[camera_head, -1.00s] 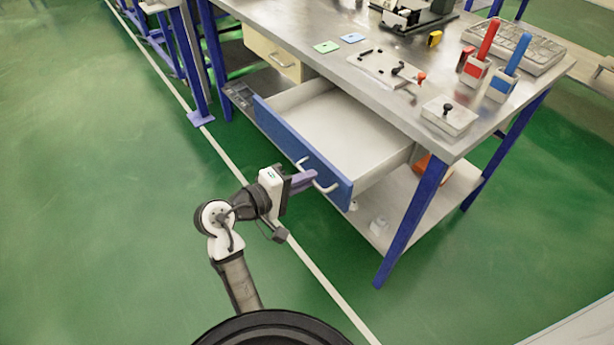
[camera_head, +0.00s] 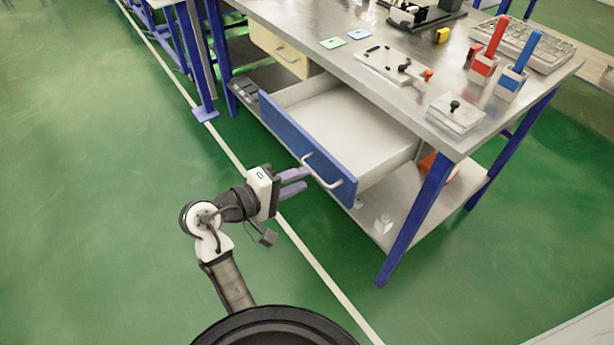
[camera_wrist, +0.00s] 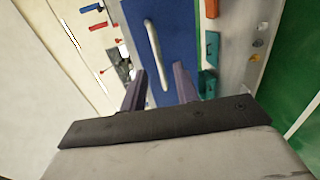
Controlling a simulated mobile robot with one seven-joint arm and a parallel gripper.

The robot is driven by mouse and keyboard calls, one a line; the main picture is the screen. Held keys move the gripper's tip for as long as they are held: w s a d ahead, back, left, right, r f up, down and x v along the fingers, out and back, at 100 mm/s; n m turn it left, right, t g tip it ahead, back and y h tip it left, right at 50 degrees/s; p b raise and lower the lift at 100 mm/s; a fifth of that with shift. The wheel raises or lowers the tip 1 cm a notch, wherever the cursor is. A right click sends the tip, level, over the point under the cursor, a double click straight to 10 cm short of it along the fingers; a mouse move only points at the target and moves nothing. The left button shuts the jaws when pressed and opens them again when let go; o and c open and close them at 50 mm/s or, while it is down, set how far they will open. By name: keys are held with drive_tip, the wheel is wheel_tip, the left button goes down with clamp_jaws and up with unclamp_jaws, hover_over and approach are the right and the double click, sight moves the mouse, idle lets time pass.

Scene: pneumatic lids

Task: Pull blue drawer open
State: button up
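The blue drawer (camera_head: 283,134) under the workbench is pulled out, with its pale inside in view, and it looks empty. Its light curved handle (camera_head: 325,174) is on the blue front. My gripper (camera_head: 307,180) is in front of the handle, with its two purple fingers apart and nothing between them in the head view. In the wrist view the blue front (camera_wrist: 178,40) and the handle (camera_wrist: 155,48) lie ahead of the open fingers (camera_wrist: 160,82). The handle is beyond the fingertips, nearer the left one.
The workbench (camera_head: 335,50) carries red (camera_head: 493,40) and blue (camera_head: 520,55) handled tools and a small plate with a black knob (camera_head: 455,112). A closed cream drawer (camera_head: 280,48) is left of the blue one. Green floor (camera_head: 90,200) is free on the left.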

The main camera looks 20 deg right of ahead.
drive_tip(key=v, duration=1)
drive_tip(key=shift+a+b, duration=0.2)
drive_tip(key=shift+b, duration=0.2)
